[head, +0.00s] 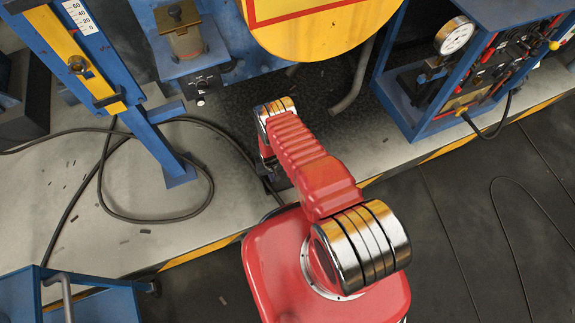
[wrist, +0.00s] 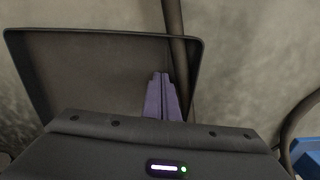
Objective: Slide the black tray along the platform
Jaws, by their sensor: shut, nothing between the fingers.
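The black tray (wrist: 100,38) fills the upper left and middle of the wrist view. It has a thin raised dark rim and a bare grey-brown inside. My gripper (wrist: 161,76) has two purple fingers held together, with nothing between them. The fingertips overlap the tray's right part in the picture; whether they touch it cannot be told. My gripper's housing hides the tray's near side. In the head view my red arm hides the gripper, and I cannot make out the tray there. The pale platform (head: 130,235) runs across the head view.
A dark pipe or cable (wrist: 174,30) crosses the tray's rim in the wrist view. A black cable (head: 160,222) loops over the platform at left. A blue post (head: 150,140) and a blue gauge cabinet (head: 390,95) stand either side. A yellow disc (head: 318,35) is behind.

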